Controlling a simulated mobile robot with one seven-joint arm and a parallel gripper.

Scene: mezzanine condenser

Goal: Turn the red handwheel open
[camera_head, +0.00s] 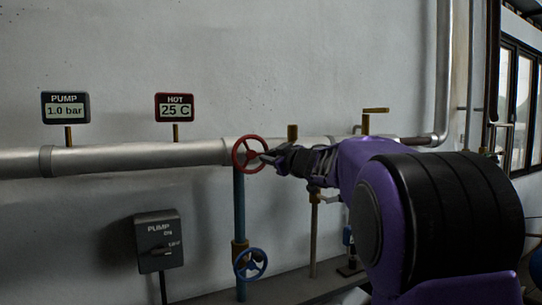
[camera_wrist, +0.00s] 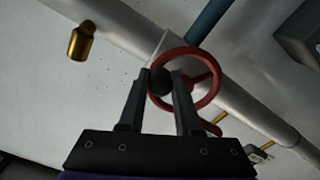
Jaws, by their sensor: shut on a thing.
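The red handwheel (camera_head: 237,154) is mounted at the pipe junction, above a blue vertical pipe, in the head view. It also shows in the wrist view (camera_wrist: 216,88) as a red ring with spokes. My gripper (camera_head: 262,158) reaches it from the right. In the wrist view the two fingers of my gripper (camera_wrist: 161,84) are at the left part of the wheel, shut on it, with a dark round part between the fingertips. The exact contact with the rim is partly hidden by the fingers.
A blue handwheel (camera_head: 250,263) sits lower on the blue pipe (camera_head: 239,210). A pump switch box (camera_head: 158,241) is at lower left. Pump (camera_head: 66,107) and hot (camera_head: 175,106) displays stand above the silver pipe (camera_head: 130,157). A brass lever valve (camera_head: 374,111) is to the right.

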